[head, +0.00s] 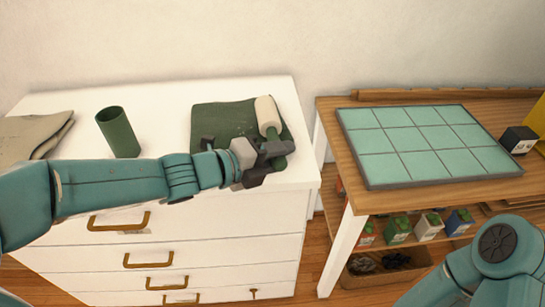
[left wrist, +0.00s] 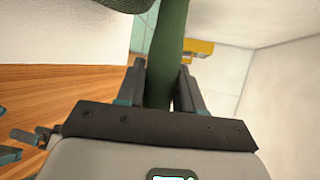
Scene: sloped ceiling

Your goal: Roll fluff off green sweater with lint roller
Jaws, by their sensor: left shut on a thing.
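The folded dark green sweater (head: 215,117) lies on top of the white chest of drawers. The lint roller has a cream head (head: 267,112) and a green handle (head: 278,147). Its head overlaps the sweater's right part in the head view; I cannot tell whether it touches the cloth. My left gripper (head: 270,155) is shut on the green handle, which also shows between its fingers in the left wrist view (left wrist: 168,50). The gripper is at the sweater's front right corner and hides part of it. I cannot make out any fluff. My right gripper is out of view.
A dark green cup (head: 118,132) and a folded beige cloth (head: 35,135) stand left on the white chest (head: 70,100). A wooden table (head: 330,125) with a green tiled panel (head: 425,143) and a dark box (head: 518,139) stands to the right, past a narrow gap.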

